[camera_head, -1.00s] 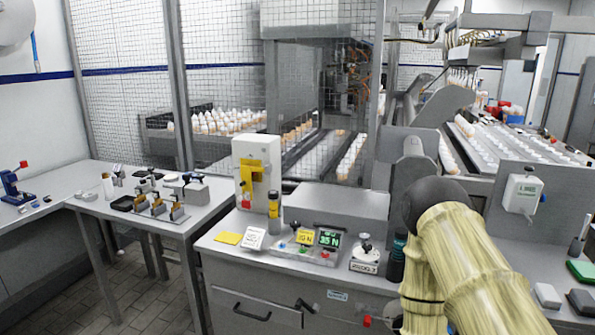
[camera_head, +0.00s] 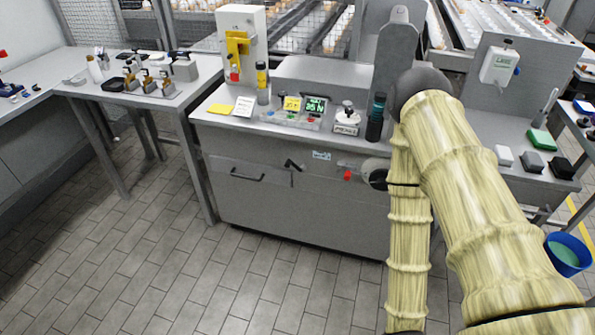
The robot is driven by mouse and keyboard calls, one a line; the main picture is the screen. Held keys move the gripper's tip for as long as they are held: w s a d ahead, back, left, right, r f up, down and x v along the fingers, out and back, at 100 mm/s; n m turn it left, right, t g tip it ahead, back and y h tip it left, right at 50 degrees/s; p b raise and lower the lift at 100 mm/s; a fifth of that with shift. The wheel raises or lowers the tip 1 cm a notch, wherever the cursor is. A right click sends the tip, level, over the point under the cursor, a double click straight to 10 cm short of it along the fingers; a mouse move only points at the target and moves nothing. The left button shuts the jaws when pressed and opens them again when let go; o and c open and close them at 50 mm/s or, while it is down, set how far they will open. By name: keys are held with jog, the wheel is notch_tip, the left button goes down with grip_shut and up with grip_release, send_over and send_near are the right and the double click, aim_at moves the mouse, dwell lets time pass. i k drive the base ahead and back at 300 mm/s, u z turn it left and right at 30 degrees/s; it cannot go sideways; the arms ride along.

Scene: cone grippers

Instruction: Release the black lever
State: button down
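The black lever (camera_head: 294,165) is on the front of the grey cabinet (camera_head: 310,205), right of a drawer-like panel with a black bar handle (camera_head: 247,176). It sits at a slant, with its lower end toward the right. My arm, in a yellowish sleeve, fills the right side of the picture. It rises to a dark joint and comes down again past the bottom edge, to the right of the lever.
A blue bucket (camera_head: 568,254) stands at right. The tiled floor (camera_head: 230,285) before the cabinet is clear.

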aim_at(289, 162)
jog(key=k, duration=0.2)
jog(key=u, duration=1.5)
jog(key=i, duration=1.15)
jog(key=z, duration=2.15)
